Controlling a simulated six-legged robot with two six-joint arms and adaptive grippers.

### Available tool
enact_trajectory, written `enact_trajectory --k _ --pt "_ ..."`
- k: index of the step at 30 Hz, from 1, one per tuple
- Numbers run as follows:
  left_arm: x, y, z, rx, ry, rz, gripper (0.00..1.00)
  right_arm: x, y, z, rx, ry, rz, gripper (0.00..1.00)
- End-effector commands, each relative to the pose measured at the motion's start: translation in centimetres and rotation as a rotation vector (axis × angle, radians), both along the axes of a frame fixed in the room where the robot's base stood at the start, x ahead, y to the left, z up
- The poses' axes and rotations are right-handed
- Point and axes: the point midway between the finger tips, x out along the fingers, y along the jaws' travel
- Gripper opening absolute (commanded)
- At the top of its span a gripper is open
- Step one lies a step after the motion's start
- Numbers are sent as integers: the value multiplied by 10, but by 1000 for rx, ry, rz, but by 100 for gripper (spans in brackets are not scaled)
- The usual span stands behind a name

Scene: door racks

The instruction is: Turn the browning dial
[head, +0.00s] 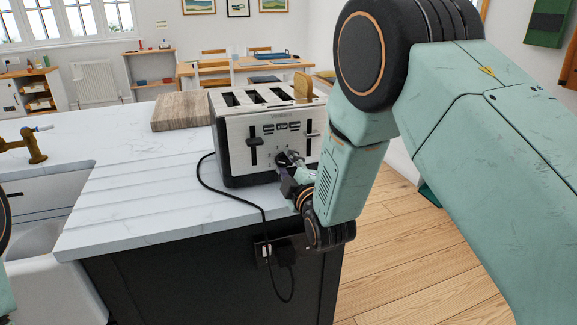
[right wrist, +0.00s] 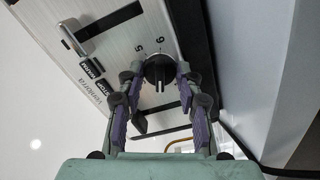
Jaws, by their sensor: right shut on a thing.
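The toaster (head: 285,122) stands on the white counter, a steel-fronted box with dark ends and a slice of bread (head: 303,85) in a slot at its right. Its browning dial (right wrist: 159,72) is a round black knob low on the front panel, with the numbers 5 and 6 beside it in the right wrist view. My right gripper (right wrist: 158,78) is shut on the dial, with a purple-padded finger on either side of it. In the head view my right gripper (head: 292,165) reaches the toaster's front and mostly hides the dial. Only a sliver of my left arm shows at the left edge; its gripper is out of view.
The toaster's black cord (head: 203,180) hangs over the counter edge to a socket (head: 263,250). A wooden board (head: 181,111) lies behind left. The counter (head: 150,190) is clear at left.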

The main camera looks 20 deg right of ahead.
Motion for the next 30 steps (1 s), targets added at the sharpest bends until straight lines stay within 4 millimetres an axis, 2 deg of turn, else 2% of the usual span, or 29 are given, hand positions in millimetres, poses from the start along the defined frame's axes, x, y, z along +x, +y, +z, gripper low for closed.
enact_trajectory --k 1,12,13,21,30 --pt "0 0 0 0 0 0 40 2 2 5 -6 -12 5 4" --pt "0 0 0 0 0 0 40 2 2 4 -8 -11 6 4" --pt "0 0 0 0 0 0 40 2 2 4 -8 -11 6 38" --pt "0 0 0 0 0 0 40 1 1 2 -6 -5 3 59" --pt "0 0 0 0 0 0 40 -1 1 0 -5 -1 2 59"
